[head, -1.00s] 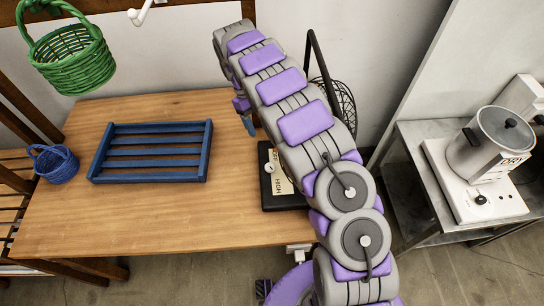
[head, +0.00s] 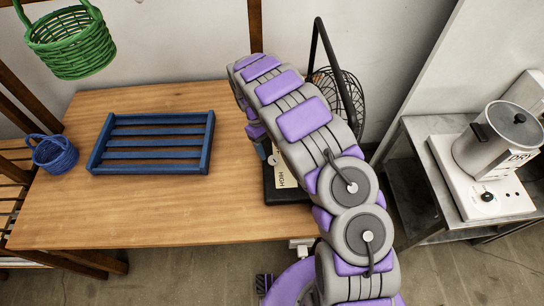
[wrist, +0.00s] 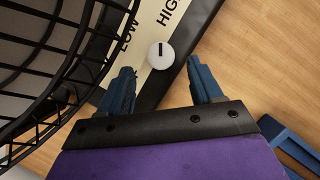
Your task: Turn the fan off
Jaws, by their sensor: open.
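The fan has a dark wire cage (head: 350,98) and a black base, partly hidden behind my arm; the cage also fills the left of the wrist view (wrist: 45,75). A pale panel (wrist: 150,22) on the base reads LOW and HIGH. A round white knob (wrist: 160,55) with a short dark mark sits by this panel. My gripper (wrist: 162,76) is open and empty, its blue fingers on either side of and just short of the knob in the picture. Contact cannot be told. In the head view a blue finger (head: 262,150) shows beside the base.
A blue slatted tray (head: 210,140) and a small blue basket (head: 55,155) stand on the wooden table (head: 150,215). A green basket (head: 70,45) hangs above left. A metal side table (head: 440,222) at right holds a cooker with a pot (head: 490,145).

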